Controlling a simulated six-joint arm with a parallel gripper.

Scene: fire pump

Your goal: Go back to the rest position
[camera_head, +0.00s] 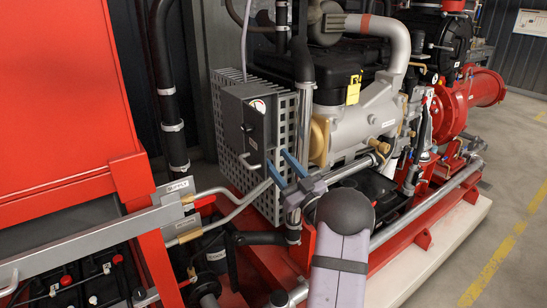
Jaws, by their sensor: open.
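My gripper (276,162) is near the middle of the view, with two blue fingers spread apart and nothing seen between them. It points up and left toward the lower right of a grey control box (246,118). A light lever handle (249,164) on the box lies just left of the fingertips. A clear gap or contact between the fingers and the box cannot be told from this view. My arm comes in from the bottom of the picture.
A red cabinet (62,90) fills the left side. The engine (355,125) with grey pipes stands behind my gripper, and a red pump (462,105) is farther right. A red base frame (425,222) runs below. Open floor (515,190) lies at the right.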

